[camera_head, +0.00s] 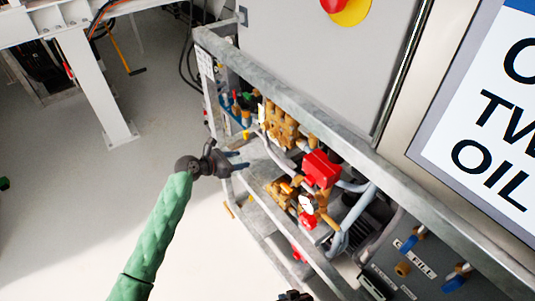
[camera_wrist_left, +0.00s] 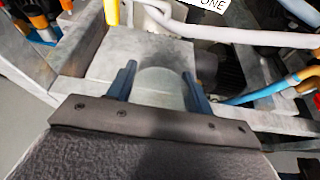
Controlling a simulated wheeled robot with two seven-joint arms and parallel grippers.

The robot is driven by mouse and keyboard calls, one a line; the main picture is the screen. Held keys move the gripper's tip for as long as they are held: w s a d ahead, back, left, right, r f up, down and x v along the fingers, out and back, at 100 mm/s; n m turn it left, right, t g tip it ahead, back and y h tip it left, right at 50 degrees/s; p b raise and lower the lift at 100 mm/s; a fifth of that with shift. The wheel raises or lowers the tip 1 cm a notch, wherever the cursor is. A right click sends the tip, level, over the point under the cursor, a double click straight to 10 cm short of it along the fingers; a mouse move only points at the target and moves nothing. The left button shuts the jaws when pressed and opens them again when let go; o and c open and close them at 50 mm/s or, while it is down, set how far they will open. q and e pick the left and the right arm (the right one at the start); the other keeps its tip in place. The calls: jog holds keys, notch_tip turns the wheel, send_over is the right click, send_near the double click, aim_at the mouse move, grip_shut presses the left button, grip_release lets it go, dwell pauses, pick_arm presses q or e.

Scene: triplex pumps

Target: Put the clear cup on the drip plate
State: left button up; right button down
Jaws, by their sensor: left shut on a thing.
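My left gripper (camera_head: 242,160) reaches in from the left to the open side of the pump frame. In the left wrist view, its two blue fingers (camera_wrist_left: 160,85) are shut on the clear cup (camera_wrist_left: 160,90), a pale see-through shape between them. In the head view the cup is too faint to make out. A flat grey plate (camera_wrist_left: 112,60), which looks like the drip plate, lies just beyond the fingers, and it also shows in the head view (camera_head: 262,165). I cannot tell whether the cup touches it. A dark part at the bottom edge seems to be my right gripper (camera_head: 294,296), mostly cut off.
Metal frame rails (camera_head: 300,125) run diagonally past the gripper. Brass pump blocks (camera_head: 283,128), a red part (camera_head: 321,169) and grey pipes (camera_head: 350,225) crowd the right side. A pale pipe (camera_wrist_left: 240,36) crosses beyond the plate.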

pick_arm(q)
jog(key=w+d, duration=0.2)
jog(key=d, duration=0.1)
jog(key=w+d, duration=0.3)
jog(key=d, duration=0.1)
jog(key=w+d, duration=0.3)
jog(key=d, duration=0.1)
jog(key=shift+f, duration=1.9)
jog(key=o, duration=0.8)
jog(key=shift+o, duration=1.1)
pick_arm(e)
jog(key=shift+r, duration=0.4)
